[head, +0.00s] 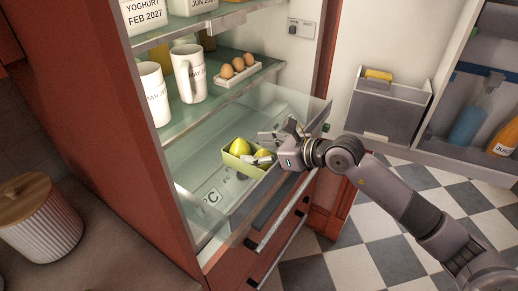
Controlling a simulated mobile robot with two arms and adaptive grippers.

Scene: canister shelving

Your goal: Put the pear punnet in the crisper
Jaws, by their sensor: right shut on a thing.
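The pear punnet (229,160) is a small yellow-green box with yellow-green pears (240,147) in it. It is inside the outline of the crisper (238,213), a clear drawer pulled out at the bottom of the open fridge. My right gripper (264,155) reaches in from the right over the crisper's front edge and is shut on the punnet's right side. The fingers hide part of that side. I cannot tell whether the punnet touches the crisper floor. My left gripper is not in view.
The open fridge door at right carries a grey bin (385,108) and bottles (469,122). A ribbed canister (40,222) stands on the left counter.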

